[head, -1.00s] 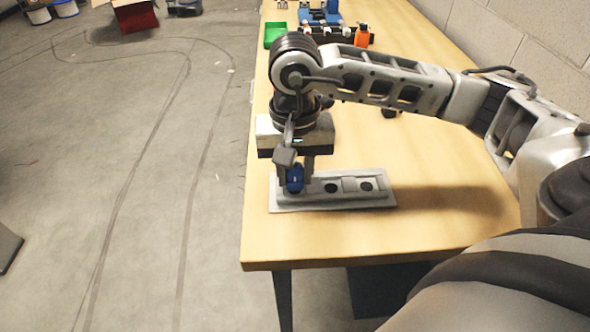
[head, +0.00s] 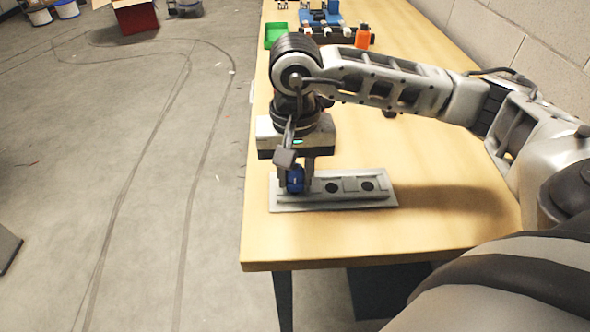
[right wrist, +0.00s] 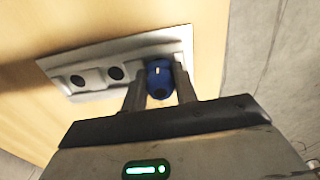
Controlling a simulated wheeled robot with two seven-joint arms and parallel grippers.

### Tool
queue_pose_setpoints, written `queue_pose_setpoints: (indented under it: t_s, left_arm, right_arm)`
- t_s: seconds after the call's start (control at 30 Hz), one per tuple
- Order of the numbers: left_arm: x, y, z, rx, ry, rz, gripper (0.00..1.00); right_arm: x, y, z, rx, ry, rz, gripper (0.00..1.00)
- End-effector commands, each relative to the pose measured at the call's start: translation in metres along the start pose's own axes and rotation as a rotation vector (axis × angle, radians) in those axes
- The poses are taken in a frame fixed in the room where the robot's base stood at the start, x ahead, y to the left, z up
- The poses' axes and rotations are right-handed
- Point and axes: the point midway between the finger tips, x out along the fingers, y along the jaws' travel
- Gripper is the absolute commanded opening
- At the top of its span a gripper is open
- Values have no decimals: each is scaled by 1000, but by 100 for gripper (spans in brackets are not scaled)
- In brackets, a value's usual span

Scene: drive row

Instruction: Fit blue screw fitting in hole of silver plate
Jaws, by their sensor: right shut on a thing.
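The silver plate (head: 340,203) lies on the table near its front left edge, with two dark round holes showing to the right of my gripper. It also shows in the right wrist view (right wrist: 95,62). My right gripper (head: 296,181) points down over the plate's left end and is shut on the blue screw fitting (head: 295,180). In the right wrist view the blue fitting (right wrist: 158,80) sits between the two fingers, at the plate's end. The fitting hides the plate surface under it, so I cannot tell whether it is in a hole. My left gripper is not in view.
The wooden table (head: 440,225) is bare to the right and in front of the plate. At its far end stand a green bin (head: 275,35), an orange bottle (head: 363,37) and a blue device (head: 322,20). A wall runs along the right.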

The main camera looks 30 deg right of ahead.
Motion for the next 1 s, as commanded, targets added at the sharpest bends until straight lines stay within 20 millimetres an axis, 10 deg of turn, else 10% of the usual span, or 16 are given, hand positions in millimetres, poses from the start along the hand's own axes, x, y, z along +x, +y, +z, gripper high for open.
queue_pose_setpoints:
  t_s: [0.33,0.37,0.43,0.83,1.0]
  left_arm:
    - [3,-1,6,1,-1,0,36]
    - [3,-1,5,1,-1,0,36]
    - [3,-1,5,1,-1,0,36]
    - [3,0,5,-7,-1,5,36]
    - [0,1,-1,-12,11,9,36]
  right_arm:
    - [5,0,0,0,0,0,6]
    - [4,0,0,0,1,0,34]
    - [4,0,0,0,0,0,54]
    - [5,0,0,0,-1,1,54]
    - [-24,-1,-1,-2,5,-4,54]
